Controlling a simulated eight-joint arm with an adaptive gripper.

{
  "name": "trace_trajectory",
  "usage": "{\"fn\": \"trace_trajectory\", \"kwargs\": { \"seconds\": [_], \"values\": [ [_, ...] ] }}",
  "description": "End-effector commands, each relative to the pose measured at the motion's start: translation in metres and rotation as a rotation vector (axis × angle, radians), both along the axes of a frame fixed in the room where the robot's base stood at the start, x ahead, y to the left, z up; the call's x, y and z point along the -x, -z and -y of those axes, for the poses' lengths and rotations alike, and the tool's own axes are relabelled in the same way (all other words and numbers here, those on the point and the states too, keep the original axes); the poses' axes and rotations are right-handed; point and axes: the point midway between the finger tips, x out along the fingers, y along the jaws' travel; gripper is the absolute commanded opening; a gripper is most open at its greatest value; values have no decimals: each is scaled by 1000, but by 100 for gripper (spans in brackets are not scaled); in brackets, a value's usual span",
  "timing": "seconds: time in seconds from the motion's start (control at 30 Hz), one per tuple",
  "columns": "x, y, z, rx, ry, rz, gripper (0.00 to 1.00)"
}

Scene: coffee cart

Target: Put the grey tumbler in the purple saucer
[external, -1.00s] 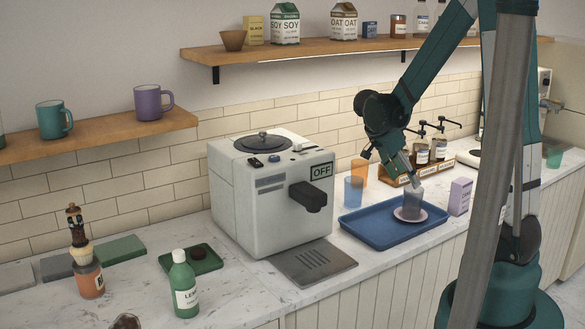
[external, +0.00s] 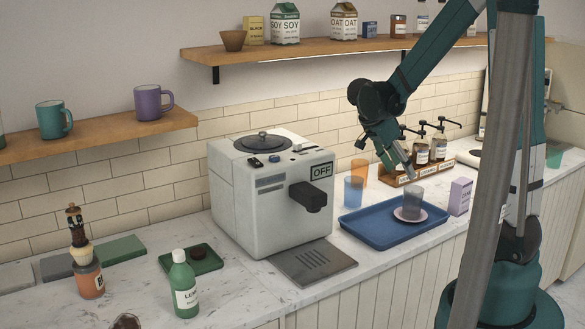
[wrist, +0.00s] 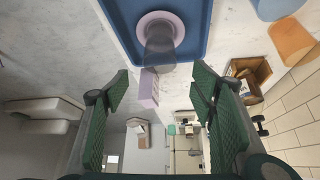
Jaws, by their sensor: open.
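The grey tumbler (external: 413,203) stands upright on the purple saucer (external: 401,217), which lies on the blue tray (external: 372,231). In the wrist view the tumbler (wrist: 160,43) sits within the rim of the saucer (wrist: 142,22), on the tray (wrist: 121,18). My gripper (external: 398,172) is open and empty, above and slightly left of the tumbler in the external view, clear of it. In the wrist view its two green fingers (wrist: 160,80) are spread wide, with nothing between them touching them.
A blue cup (external: 353,192) and an orange cup (external: 359,171) stand behind the tray. A purple box (external: 460,196) stands right of it. A wooden rack of pump bottles (external: 425,171) is behind. The coffee machine (external: 262,200) stands to the left.

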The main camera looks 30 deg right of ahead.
Motion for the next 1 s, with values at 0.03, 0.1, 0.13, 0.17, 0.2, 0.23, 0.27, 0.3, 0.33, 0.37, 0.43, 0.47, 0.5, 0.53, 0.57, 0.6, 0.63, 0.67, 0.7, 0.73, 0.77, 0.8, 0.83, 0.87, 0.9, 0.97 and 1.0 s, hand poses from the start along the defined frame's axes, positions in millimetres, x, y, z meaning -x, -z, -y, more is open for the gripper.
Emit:
{"fn": "trace_trajectory", "kwargs": {
  "seconds": [0.03,0.1,0.13,0.17,0.2,0.23,0.27,0.3,0.33,0.37,0.43,0.47,0.5,0.53,0.57,0.6,0.63,0.67,0.7,0.73,0.77,0.8,0.83,0.87,0.9,0.97,1.0],
  "values": [
    [0,0,0,0,0,0,56],
    [0,0,0,0,-1,-1,56],
    [0,0,0,-1,-2,0,56],
    [0,-1,-1,-1,-4,0,56],
    [1,-1,-1,-3,-8,-1,56],
    [1,-2,-2,-5,-14,-2,56],
    [1,-2,-2,-8,-21,-3,56],
    [2,-4,-4,-12,-33,-5,56],
    [2,-5,-5,-16,-44,-5,56],
    [2,-6,-7,-21,-57,-7,56],
    [4,-10,-11,-34,-95,-11,56],
    [5,-12,-13,-40,-115,-14,56],
    [6,-15,-16,-48,-144,-17,56],
    [7,-17,-19,-57,-167,-18,56],
    [8,-19,-22,-64,-192,-21,56],
    [10,-22,-26,-73,-227,-24,56],
    [10,-25,-29,-81,-256,-27,56],
    [12,-27,-33,-90,-284,-29,56],
    [14,-30,-37,-98,-323,-31,56],
    [14,-33,-41,-106,-352,-33,56],
    [16,-35,-44,-113,-381,-35,56],
    [18,-38,-49,-121,-419,-36,56],
    [19,-41,-52,-126,-449,-37,56],
    [20,-43,-56,-133,-478,-39,56],
    [23,-46,-60,-139,-516,-39,56],
    [26,-51,-67,-148,-574,-41,56],
    [28,-54,-72,-153,-614,-42,56]
  ]
}}
